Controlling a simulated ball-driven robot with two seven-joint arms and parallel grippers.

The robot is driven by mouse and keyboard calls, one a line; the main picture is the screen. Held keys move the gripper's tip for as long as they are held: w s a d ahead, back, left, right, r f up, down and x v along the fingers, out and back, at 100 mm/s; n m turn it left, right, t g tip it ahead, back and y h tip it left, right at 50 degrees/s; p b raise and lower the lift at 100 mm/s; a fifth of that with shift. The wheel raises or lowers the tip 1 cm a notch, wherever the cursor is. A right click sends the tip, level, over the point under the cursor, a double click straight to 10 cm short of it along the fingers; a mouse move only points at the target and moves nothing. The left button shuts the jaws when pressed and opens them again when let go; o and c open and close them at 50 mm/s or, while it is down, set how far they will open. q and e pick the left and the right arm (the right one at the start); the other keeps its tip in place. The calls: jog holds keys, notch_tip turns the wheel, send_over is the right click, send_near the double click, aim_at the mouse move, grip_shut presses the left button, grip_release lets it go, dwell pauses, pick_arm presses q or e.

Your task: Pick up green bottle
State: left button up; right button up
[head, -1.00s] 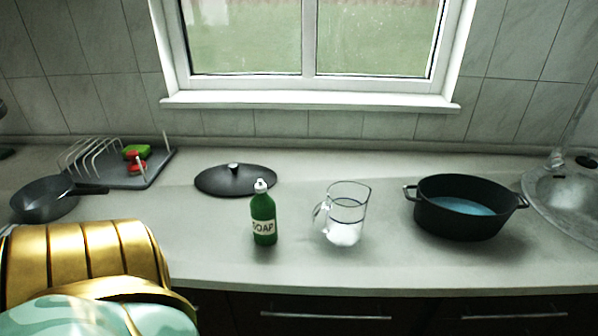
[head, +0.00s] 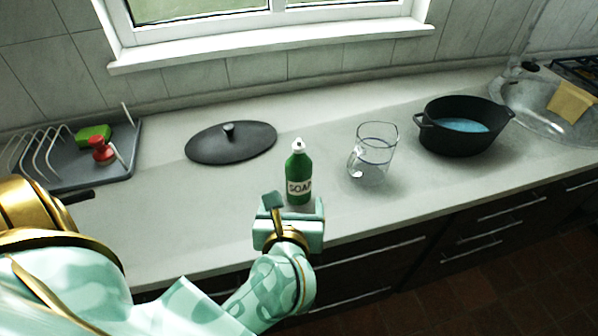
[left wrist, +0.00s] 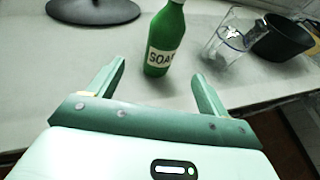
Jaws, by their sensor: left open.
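The green bottle (head: 299,175) has a white cap and a label reading SOAP. It stands upright on the counter near the front edge. In the left wrist view the bottle (left wrist: 166,38) stands just beyond the fingertips, roughly between their lines, with its top cut off by the frame. My left gripper (head: 292,200) is in front of the bottle in the head view. In the left wrist view its two fingers (left wrist: 160,78) are apart with nothing between them. My right gripper is not in view.
A glass jug (head: 373,152) stands right of the bottle, and a black pot (head: 455,140) with blue liquid is farther right. A black lid (head: 231,143) lies behind to the left. A dish rack (head: 100,165) is at the far left. The counter around the bottle is clear.

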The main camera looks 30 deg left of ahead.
aim_at(296, 183)
pick_arm(q)
jog(key=b+x, duration=0.1)
jog(key=x, duration=1)
jog(key=b+x, duration=0.1)
jog(key=x, duration=0.2)
jog(key=shift+w+d+b, duration=0.1)
jog(key=shift+w+b, duration=0.2)
jog(key=shift+w, duration=0.15)
jog(key=shift+r, duration=0.1)
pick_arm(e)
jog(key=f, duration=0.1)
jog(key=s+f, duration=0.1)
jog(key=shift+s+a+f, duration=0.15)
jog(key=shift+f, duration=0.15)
pick_arm(q)
jog(key=c, duration=1.3)
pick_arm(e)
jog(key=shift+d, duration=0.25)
